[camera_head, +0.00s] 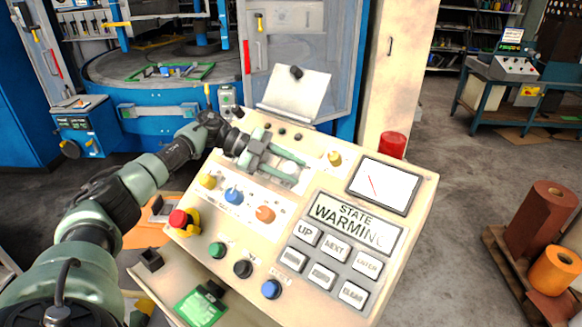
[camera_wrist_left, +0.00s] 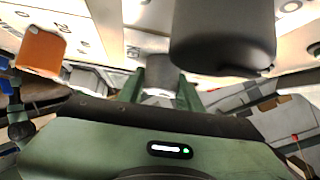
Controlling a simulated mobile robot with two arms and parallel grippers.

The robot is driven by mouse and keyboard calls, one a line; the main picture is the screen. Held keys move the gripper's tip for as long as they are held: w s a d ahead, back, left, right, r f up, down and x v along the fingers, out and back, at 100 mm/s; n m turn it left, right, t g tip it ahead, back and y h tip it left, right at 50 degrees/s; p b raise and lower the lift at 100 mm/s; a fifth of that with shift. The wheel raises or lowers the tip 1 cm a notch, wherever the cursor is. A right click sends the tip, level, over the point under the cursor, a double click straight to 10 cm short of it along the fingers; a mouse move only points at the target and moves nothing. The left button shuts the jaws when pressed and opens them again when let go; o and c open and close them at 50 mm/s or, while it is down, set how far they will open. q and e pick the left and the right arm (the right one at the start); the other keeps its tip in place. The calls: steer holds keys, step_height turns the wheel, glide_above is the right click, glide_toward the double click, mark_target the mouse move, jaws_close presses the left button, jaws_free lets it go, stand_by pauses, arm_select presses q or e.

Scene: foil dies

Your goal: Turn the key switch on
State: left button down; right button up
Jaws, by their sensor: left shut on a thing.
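My left gripper (camera_head: 291,171) reaches over the upper part of the cream control panel (camera_head: 305,195). Its green fingers are closed around a small silver-grey round piece, which looks like the key switch (camera_head: 287,168). In the left wrist view, the left gripper (camera_wrist_left: 159,92) has a finger on each side of the grey cylindrical piece (camera_wrist_left: 159,72). The fingers hide much of it, and its turn angle cannot be read. My right gripper is not in view.
Yellow (camera_head: 209,181), blue (camera_head: 233,195) and orange (camera_head: 265,213) knobs sit just below the gripper. A yellow knob (camera_head: 334,158) and a screen (camera_head: 385,185) lie to its right. A red emergency button (camera_head: 179,218) is at lower left.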

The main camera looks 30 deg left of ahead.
mark_target(285, 165)
arm_select(q)
steer(key=shift+m+g, duration=0.5)
steer(key=shift+m, duration=0.1)
steer(key=c, duration=0.9)
jaws_free()
steer(key=shift+c, duration=0.2)
steer(key=shift+y, duration=0.3)
steer(key=shift+a+r, duration=0.1)
steer(key=shift+a, duration=0.2)
steer(key=b+v, duration=0.3)
steer(key=v, duration=0.3)
steer(key=shift+a+r, duration=0.1)
steer(key=shift+a, duration=0.05)
steer(key=shift+s+a+r, duration=0.15)
steer(key=shift+a+r, duration=0.1)
steer(key=shift+a, duration=0.05)
